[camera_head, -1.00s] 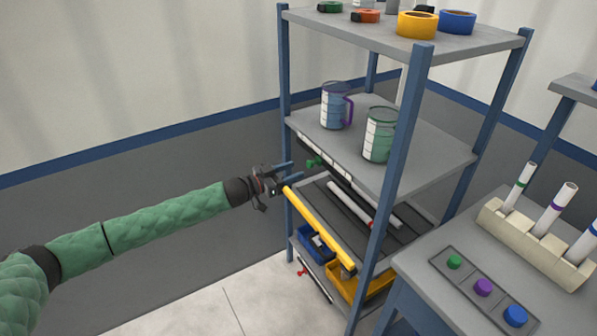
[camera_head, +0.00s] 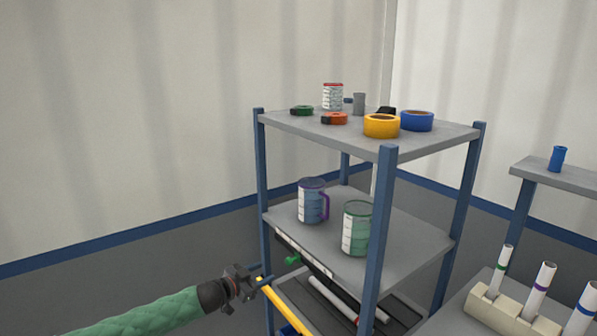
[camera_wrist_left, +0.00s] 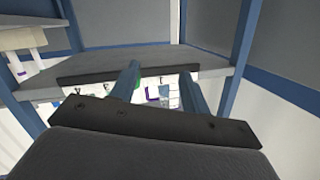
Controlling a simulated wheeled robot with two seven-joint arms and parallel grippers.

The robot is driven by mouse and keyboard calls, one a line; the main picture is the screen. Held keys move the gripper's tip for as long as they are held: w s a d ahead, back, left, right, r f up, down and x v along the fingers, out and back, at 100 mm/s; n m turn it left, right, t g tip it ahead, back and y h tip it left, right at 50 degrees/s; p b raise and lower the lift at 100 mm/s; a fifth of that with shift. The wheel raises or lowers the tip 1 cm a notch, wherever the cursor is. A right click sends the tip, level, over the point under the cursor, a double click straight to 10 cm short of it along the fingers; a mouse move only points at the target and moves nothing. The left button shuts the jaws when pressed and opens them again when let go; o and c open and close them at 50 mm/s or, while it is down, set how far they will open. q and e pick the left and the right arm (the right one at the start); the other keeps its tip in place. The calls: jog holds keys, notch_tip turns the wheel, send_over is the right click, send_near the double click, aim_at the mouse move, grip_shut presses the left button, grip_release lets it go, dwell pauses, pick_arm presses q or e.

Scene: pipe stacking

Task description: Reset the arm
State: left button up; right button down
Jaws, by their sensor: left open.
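My left gripper (camera_head: 262,274) is at the left side of the shelf rack, near the end of a yellow bar (camera_head: 290,308) on a lower level. Its two fingers are apart with nothing seen between them; they also show apart in the left wrist view (camera_wrist_left: 160,76). My green-sleeved left arm comes in from the lower left. White pipes (camera_head: 333,299) lie on the dark lower shelf, partly cut off by the frame. Three white pipes with coloured bands, green (camera_head: 501,267), purple (camera_head: 540,290) and blue (camera_head: 580,312), stand tilted in a cream holder (camera_head: 484,298). My right gripper is not in view.
The rack's middle shelf (camera_head: 400,240) carries a purple-handled mug (camera_head: 311,202) and a green mug (camera_head: 356,230). Its top shelf (camera_head: 440,133) holds tape rolls and a can (camera_head: 333,96). A blue post (camera_head: 375,240) stands in front. Free space lies left of the rack.

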pick_arm(q)
notch_tip(320, 180, up, 8)
jog(key=a+t+y, duration=0.1)
jog(key=a+y, duration=0.2)
jog(key=y, duration=0.6)
jog(key=s+f+n+g, duration=0.3)
jog(key=s+f, duration=0.9)
jog(key=s, duration=0.6)
jog(key=s+f+n+g, duration=0.3)
jog(key=s+f, duration=1)
jog(key=s, duration=0.5)
jog(key=s+f+n+g+y, duration=0.1)
jog(key=s+f+n+g, duration=0.2)
jog(key=s+f, duration=1)
jog(key=s+g, duration=0.2)
jog(key=s, duration=0.4)
jog(key=shift+f+n, duration=0.2)
jog(key=shift+n, duration=0.1)
jog(key=shift+a, duration=0.15)
jog(key=shift+w, duration=0.1)
